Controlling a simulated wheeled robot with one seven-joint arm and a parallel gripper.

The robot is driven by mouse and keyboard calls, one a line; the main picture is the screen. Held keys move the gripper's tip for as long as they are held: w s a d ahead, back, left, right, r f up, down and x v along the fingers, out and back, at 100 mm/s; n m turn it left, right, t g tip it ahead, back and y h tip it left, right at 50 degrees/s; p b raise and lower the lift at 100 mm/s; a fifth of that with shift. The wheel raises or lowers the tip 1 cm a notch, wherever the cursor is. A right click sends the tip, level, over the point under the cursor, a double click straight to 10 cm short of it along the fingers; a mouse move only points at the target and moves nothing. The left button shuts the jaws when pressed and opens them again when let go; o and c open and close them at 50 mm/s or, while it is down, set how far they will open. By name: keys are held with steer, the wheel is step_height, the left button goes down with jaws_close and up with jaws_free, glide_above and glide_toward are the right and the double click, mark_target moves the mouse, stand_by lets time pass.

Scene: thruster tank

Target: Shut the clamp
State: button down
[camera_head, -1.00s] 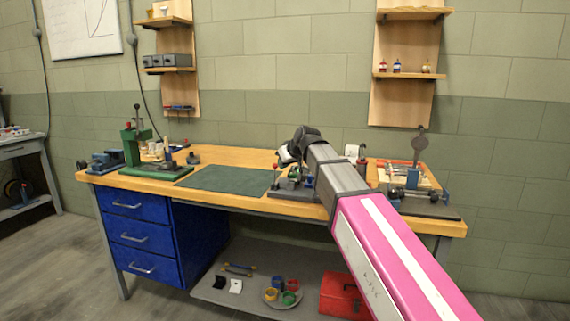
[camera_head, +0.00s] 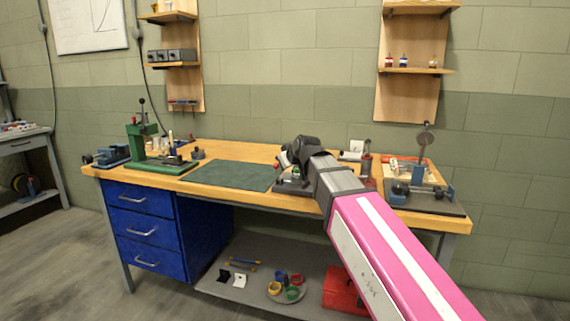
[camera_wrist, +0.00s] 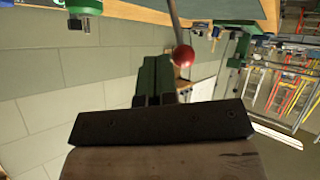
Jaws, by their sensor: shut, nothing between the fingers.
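The clamp sits on a grey base (camera_head: 288,187) on the bench, right of the green mat, and my wrist hides much of it in the head view. Its lever ends in a red ball knob (camera_wrist: 183,55), large in the wrist view, on a thin rod that comes from the bench at the top of that upturned picture. My gripper (camera_wrist: 154,65) has green fingers that are shut together and empty. The fingertips are just left of the red knob in the wrist view. I cannot tell whether they touch it. The clamp's jaw end is hidden.
The wooden bench (camera_head: 235,152) carries a green mat (camera_head: 232,175), a green press (camera_head: 140,140) at left and a fixture on a dark plate (camera_head: 430,203) at right. A dark-red post device (camera_head: 367,160) stands close behind my forearm. Space above the mat is clear.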

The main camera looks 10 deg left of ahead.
steer(key=shift+r, duration=0.65)
